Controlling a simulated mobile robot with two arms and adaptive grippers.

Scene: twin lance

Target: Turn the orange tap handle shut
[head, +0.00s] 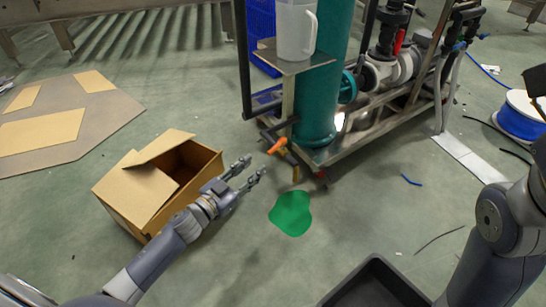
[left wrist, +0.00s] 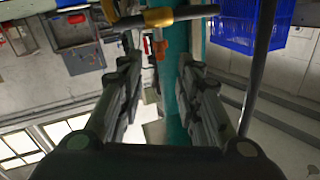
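The orange tap handle (head: 277,146) sits on a dark pipe low on the left front of the teal column's frame. It also shows small in the left wrist view (left wrist: 160,47), between my fingers and beyond them. My left gripper (head: 256,167) is open and empty, with its fingers pointing toward the handle and a gap between them. In the left wrist view both fingers (left wrist: 157,66) stand apart with nothing between their pads.
An open cardboard box (head: 137,190) stands beside my left forearm. A green patch (head: 291,213) lies on the floor below the tap. A teal column (head: 326,95), metal frame and pump stand behind. A dark tray (head: 374,285) is at the bottom. A yellow-banded pipe (left wrist: 160,16) crosses the wrist view.

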